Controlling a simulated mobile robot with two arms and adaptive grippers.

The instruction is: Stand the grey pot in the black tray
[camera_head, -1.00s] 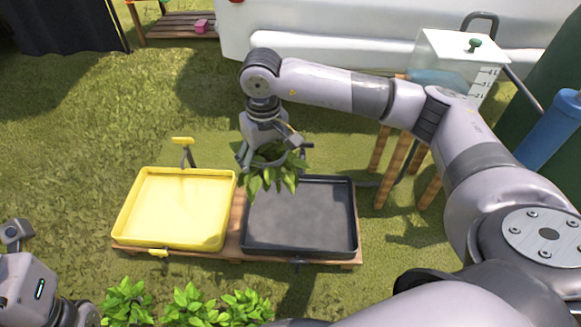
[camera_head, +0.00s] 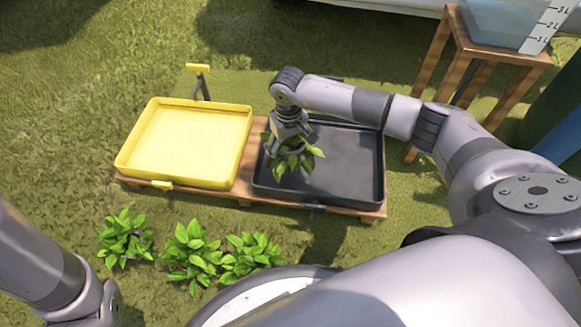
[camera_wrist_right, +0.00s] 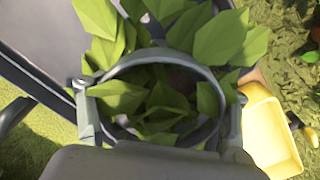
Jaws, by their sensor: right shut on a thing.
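My right gripper (camera_head: 290,142) is shut on the grey pot, whose round rim (camera_wrist_right: 150,58) shows between the fingers in the right wrist view. A leafy green plant (camera_head: 292,160) grows from the pot and hides most of it in the head view. The pot is over the left part of the black tray (camera_head: 345,160); whether it touches the tray floor cannot be told. The tray also shows in the right wrist view (camera_wrist_right: 40,62). My left arm enters at the lower left of the head view, but its gripper is out of the picture.
A yellow tray (camera_head: 190,147) stands left of the black one on a wooden pallet (camera_head: 245,185). Several leafy plants (camera_head: 188,250) stand on the grass in front. A wooden stand (camera_head: 480,55) with a water tank (camera_head: 515,20) is at the back right. The black tray's right part is empty.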

